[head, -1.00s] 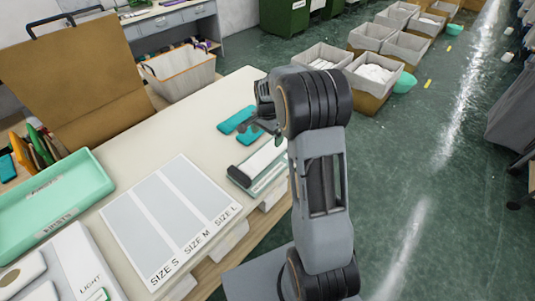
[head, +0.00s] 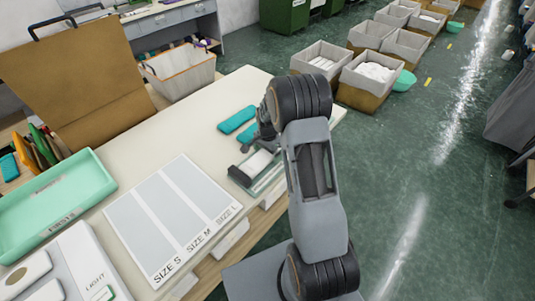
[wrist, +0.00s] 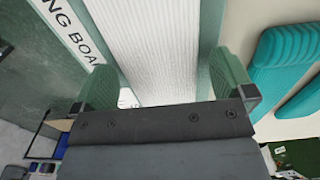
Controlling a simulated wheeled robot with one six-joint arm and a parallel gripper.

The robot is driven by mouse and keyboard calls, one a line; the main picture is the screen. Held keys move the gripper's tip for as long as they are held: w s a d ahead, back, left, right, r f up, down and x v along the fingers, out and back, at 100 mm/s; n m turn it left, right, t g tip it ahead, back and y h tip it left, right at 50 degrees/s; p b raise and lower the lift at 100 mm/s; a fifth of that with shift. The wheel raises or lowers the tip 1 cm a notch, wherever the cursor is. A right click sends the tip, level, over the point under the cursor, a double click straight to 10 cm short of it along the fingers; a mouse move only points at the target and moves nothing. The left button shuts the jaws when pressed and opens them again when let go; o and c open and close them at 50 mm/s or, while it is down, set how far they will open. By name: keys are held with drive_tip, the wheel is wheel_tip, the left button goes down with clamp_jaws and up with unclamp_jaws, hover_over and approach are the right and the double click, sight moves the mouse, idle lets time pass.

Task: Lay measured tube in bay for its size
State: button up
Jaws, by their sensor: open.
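A white ribbed tube (head: 258,162) lies on a green measuring board (head: 273,178) near the table's right edge. A dark piece is at its near left end. In the wrist view the tube (wrist: 150,45) runs away from me between the fingers of my gripper (wrist: 163,85). The gripper is open, one finger on each side of the tube; I cannot tell whether they touch it. In the head view my gripper (head: 263,136) is low over the board, partly hidden by my arm. A sheet with three grey bays (head: 170,212), marked SIZE S, SIZE M and SIZE L, looks empty.
Teal pieces (head: 237,119) lie beside the board; they show right of my gripper in the wrist view (wrist: 287,50). A mint tray (head: 60,205) and a box marked LIGHT (head: 75,265) stand at the left. A bin (head: 180,70) is behind. The table between is clear.

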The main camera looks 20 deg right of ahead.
drive_tip(key=shift+c, duration=0.3)
drive_tip(key=c, duration=0.9)
drive_tip(key=shift+c, duration=0.2)
drive_tip(key=shift+r, duration=0.15)
